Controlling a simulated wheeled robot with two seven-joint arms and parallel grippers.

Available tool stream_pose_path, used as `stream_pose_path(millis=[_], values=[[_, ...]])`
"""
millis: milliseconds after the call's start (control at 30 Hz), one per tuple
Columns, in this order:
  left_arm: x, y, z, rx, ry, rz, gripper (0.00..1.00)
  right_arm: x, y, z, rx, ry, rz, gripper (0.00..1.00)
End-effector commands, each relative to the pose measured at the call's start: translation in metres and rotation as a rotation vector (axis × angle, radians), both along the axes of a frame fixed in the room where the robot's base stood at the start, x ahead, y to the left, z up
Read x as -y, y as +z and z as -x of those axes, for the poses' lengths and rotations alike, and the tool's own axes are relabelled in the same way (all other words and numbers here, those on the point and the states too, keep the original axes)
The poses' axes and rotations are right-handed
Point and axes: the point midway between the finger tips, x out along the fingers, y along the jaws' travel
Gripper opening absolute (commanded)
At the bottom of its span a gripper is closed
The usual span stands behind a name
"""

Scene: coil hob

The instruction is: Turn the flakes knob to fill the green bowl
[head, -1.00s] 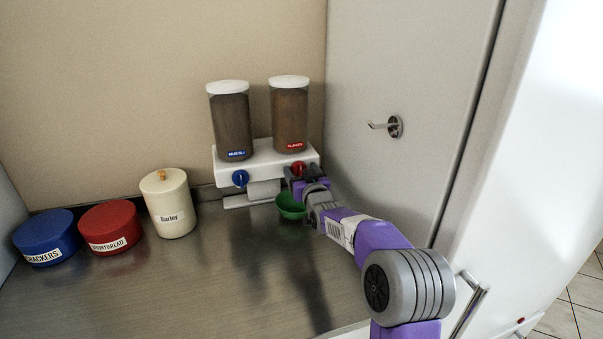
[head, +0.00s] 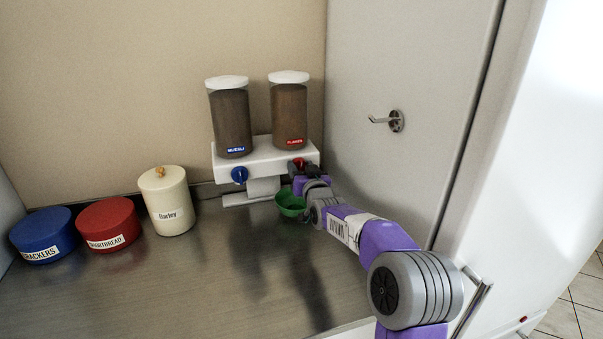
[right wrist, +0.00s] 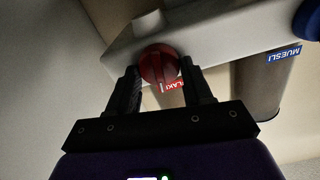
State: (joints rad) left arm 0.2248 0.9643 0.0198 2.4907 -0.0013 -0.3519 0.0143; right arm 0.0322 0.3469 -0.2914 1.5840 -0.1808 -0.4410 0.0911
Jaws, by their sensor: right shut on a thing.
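The dispenser (head: 262,158) is white and holds two clear canisters with white lids. The right canister (head: 290,105) has a red flakes label, and the left canister (head: 231,120) has a blue muesli label. The red flakes knob (head: 298,162) is partly hidden behind my right gripper (head: 299,172). In the right wrist view the red knob (right wrist: 159,64) sits between the two fingertips (right wrist: 160,75), which are shut on it. The green bowl (head: 290,203) stands on the counter below the knob, partly behind my right arm. Its inside is hard to see. My left gripper is out of view.
The blue muesli knob (head: 239,175) is left of the red one. A cream barley jar (head: 168,203), a red shortbread tin (head: 107,222) and a blue crackers tin (head: 42,232) stand on the left. A grey wall panel with a hook (head: 394,121) is close on the right. The front counter (head: 200,285) is clear.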

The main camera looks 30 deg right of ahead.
Motion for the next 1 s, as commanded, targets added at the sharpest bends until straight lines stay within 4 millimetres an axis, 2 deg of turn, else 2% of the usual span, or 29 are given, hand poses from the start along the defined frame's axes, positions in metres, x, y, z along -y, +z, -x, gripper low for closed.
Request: stream_pose_path(millis=[200,500,1000], values=[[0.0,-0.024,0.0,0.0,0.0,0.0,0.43,0.002,-0.003,0.001,0.049,-0.002,-0.187,0.2],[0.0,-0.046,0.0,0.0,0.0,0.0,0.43,0.003,-0.004,0.001,0.114,-0.001,-0.466,0.2],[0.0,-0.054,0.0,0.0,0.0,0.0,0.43,0.005,-0.003,0.001,0.223,-0.002,-0.928,0.2]])
